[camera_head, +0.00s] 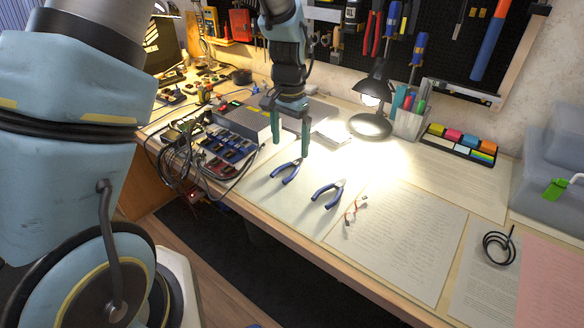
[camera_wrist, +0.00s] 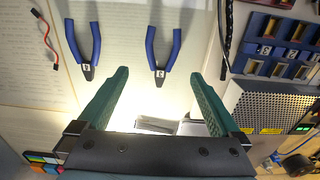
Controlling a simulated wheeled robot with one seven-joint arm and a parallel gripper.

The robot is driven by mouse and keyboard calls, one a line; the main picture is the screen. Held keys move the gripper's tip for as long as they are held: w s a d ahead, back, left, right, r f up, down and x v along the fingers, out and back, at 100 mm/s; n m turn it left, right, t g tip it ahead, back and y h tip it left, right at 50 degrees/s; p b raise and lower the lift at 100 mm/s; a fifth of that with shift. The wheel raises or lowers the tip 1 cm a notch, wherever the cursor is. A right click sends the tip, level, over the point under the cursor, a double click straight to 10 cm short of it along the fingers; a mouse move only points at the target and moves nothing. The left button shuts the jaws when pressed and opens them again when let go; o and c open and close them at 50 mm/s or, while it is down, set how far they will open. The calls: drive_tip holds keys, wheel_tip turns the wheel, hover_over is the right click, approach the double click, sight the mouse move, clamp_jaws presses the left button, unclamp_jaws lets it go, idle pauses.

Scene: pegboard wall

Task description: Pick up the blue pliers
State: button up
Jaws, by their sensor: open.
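Two pairs of blue-handled pliers lie flat on the desk, apart from each other. The left pair in the head view (camera_head: 286,171) also shows in the wrist view (camera_wrist: 161,52), just beyond and between my fingertips. The other pair (camera_head: 328,193) lies to its right in the head view and shows at upper left in the wrist view (camera_wrist: 83,50). Each has a small white label on its dark head. My gripper (camera_head: 291,148) has green fingers, spread wide and empty, pointing down above the desk behind the left pair. It shows in the wrist view too (camera_wrist: 159,76).
A grey box (camera_head: 243,118) and a blue organizer with cables stand left of my gripper. A black lamp (camera_head: 371,124), pen holder (camera_head: 409,123) and sticky notes (camera_head: 461,142) are behind. A red wire (camera_head: 352,209) and papers (camera_head: 405,235) lie right. Tools hang on the pegboard.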

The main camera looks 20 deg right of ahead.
sight(289, 172)
drive_tip(key=shift+w+a+f+p, duration=0.1)
drive_tip(key=shift+f+p, duration=0.4)
drive_tip(key=shift+f, duration=1.3)
drive_tip(key=shift+w+f+p, duration=0.1)
drive_tip(key=shift+f+p, duration=0.35)
drive_tip(key=shift+f, duration=1.35)
drive_tip(key=c, duration=1.4)
drive_tip(key=shift+c, duration=0.2)
drive_tip(key=shift+r, duration=0.15)
wheel_tip(289, 172, up, 10)
drive_tip(key=b, duration=0.2)
